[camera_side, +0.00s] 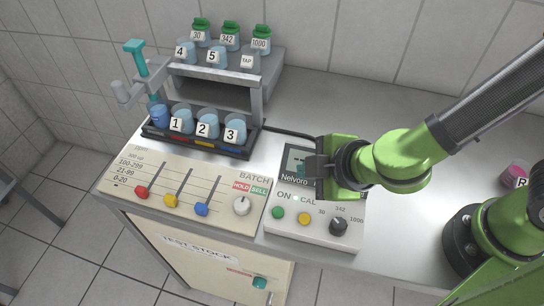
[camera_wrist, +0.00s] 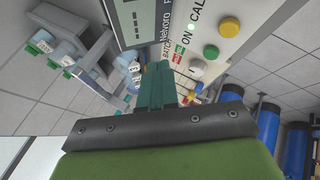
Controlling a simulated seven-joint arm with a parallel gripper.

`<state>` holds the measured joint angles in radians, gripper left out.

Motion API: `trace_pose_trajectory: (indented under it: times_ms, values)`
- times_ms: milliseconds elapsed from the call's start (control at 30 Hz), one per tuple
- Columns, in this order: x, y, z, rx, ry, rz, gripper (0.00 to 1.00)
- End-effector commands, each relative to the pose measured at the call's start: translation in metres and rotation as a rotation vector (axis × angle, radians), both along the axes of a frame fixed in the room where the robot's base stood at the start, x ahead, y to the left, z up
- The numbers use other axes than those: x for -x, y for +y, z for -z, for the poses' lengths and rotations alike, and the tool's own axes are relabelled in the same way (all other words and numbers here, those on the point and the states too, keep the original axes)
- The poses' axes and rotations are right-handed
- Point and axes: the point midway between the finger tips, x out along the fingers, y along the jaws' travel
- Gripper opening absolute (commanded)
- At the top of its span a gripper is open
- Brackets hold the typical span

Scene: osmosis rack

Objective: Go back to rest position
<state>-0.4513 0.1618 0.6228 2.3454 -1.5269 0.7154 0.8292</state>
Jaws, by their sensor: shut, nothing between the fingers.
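My gripper (camera_side: 316,178) is at the end of my green arm, above the Nelvoro meter (camera_side: 292,228) in the side view, covering part of its screen. In the wrist view the teal fingers (camera_wrist: 157,88) are together with nothing between them. The meter (camera_wrist: 182,12) shows at the top of the wrist view, with its screen, a green button and a yellow button. I cannot tell the exact gap between the fingers and the meter.
A rack (camera_side: 213,72) holds cups 4, 5 and TAP, with green-lidded bottles behind. Cups 1, 2 and 3 stand in a black tray (camera_side: 160,137) below. The BATCH panel (camera_side: 130,180) has red, yellow and blue sliders. A pink-topped container (camera_side: 516,175) stands at right. The counter behind my arm is clear.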

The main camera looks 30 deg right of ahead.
Motion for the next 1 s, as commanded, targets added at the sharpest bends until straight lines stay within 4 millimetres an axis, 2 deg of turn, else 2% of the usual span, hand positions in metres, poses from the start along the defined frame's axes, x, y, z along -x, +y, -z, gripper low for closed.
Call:
trace_pose_trajectory:
  times_ms: [33,200,300,400,533,700,833,1000]
  values:
    - [-0.008,-0.027,-0.007,0.017,0.013,0.101,0.0]
    - [-0.011,-0.113,-0.029,-0.011,0.117,0.457,0.0]
    - [-0.001,-0.152,-0.043,-0.109,0.195,0.66,0.0]
    - [0.012,-0.179,-0.059,-0.277,0.27,0.842,0.0]
    - [0.025,-0.2,-0.088,-0.58,0.331,1.025,0.0]
    - [0.03,-0.218,-0.123,-0.894,0.311,1.15,0.0]
    - [0.031,-0.231,-0.136,-0.96,0.26,1.175,0.0]
    - [0.031,-0.234,-0.137,-0.963,0.249,1.183,0.0]
